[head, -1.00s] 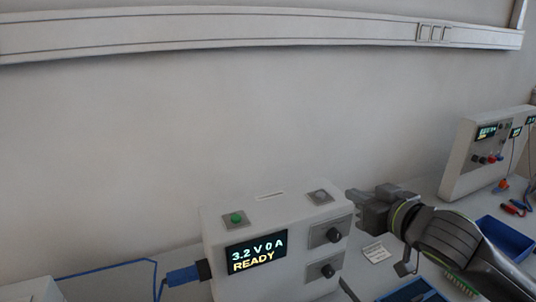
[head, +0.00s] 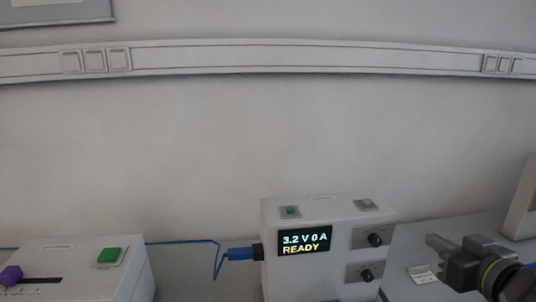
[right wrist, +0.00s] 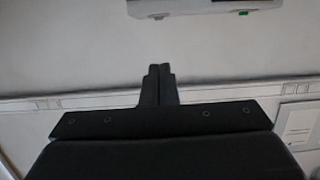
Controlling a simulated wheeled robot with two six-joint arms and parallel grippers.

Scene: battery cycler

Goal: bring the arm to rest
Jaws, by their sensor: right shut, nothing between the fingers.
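My right gripper (head: 438,243) is at the lower right of the head view, right of the battery cycler and apart from it. In the right wrist view its two fingers (right wrist: 160,72) are together with nothing between them. The cycler (head: 330,215) is a white box with a lit screen (head: 303,243) reading 3.2 V 0 A READY. It has a green button (head: 290,211), a grey button (head: 365,205) and two dark knobs, the upper one (head: 376,239) and the lower one (head: 367,275). My left gripper is not in view.
A blue plug (head: 240,254) with a blue cable enters the cycler's left side. Another white device (head: 70,258) with a green button and a purple knob stands at the lower left. A small white card (head: 422,274) lies right of the cycler. A wall rail (head: 250,60) runs behind.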

